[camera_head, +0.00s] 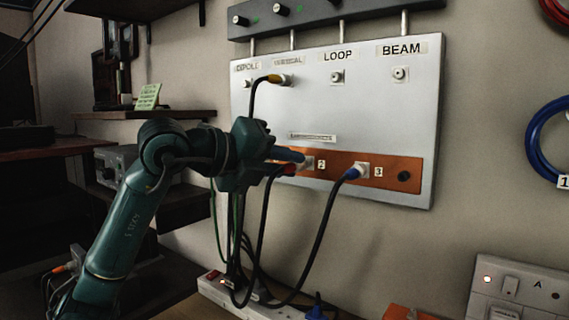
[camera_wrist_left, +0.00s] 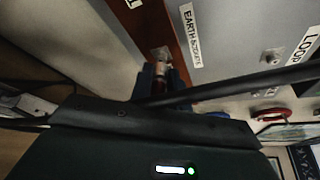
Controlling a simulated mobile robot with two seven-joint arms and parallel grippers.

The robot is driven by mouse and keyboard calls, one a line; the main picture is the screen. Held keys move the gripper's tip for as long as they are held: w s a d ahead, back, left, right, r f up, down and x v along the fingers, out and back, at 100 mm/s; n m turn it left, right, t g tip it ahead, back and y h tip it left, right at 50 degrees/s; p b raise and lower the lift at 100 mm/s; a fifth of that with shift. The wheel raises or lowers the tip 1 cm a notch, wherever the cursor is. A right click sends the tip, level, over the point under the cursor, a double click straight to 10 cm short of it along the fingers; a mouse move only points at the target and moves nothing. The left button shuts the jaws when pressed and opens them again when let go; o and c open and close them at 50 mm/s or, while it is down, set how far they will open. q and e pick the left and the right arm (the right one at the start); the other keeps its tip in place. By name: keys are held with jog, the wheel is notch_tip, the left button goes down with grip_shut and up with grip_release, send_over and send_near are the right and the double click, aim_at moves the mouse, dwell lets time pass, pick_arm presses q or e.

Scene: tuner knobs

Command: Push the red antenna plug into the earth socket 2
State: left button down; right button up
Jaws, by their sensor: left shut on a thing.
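My left gripper (camera_head: 294,162) reaches in from the left to the orange-brown strip on the panel, at the socket marked 2. It is shut on the red antenna plug (camera_head: 289,170), which shows only in part between the blue fingers, with a black cable hanging below. Earth socket 2 (camera_head: 308,163) is a pale metal fitting just right of the fingertips. In the left wrist view, the fingers point at the metal socket (camera_wrist_left: 161,54), and the reddish plug (camera_wrist_left: 173,82) is lined up with it. I cannot tell how deep the plug sits. My right gripper is not in view.
A blue plug (camera_head: 352,173) sits in the socket marked 3, its black cable looping down. A yellow plug (camera_head: 274,78) is at the panel's upper left. A power strip (camera_head: 240,296) lies below. A dark cable crosses close in the left wrist view.

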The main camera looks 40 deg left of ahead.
pick_arm(q)
jog(key=shift+w+a+p, duration=0.1)
jog(key=shift+w+p, duration=0.35)
jog(key=shift+w, duration=0.45)
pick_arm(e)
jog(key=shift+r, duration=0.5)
pick_arm(q)
jog(key=c, duration=1.3)
grip_release()
jog(key=shift+o, duration=0.2)
jog(key=shift+s, duration=0.1)
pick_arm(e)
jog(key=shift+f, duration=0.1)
pick_arm(q)
jog(key=b+v, duration=0.2)
jog(key=v, duration=1.1)
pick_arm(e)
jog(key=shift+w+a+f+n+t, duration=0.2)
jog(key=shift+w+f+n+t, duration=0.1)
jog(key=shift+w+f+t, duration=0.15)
pick_arm(q)
jog(key=shift+f, duration=0.1)
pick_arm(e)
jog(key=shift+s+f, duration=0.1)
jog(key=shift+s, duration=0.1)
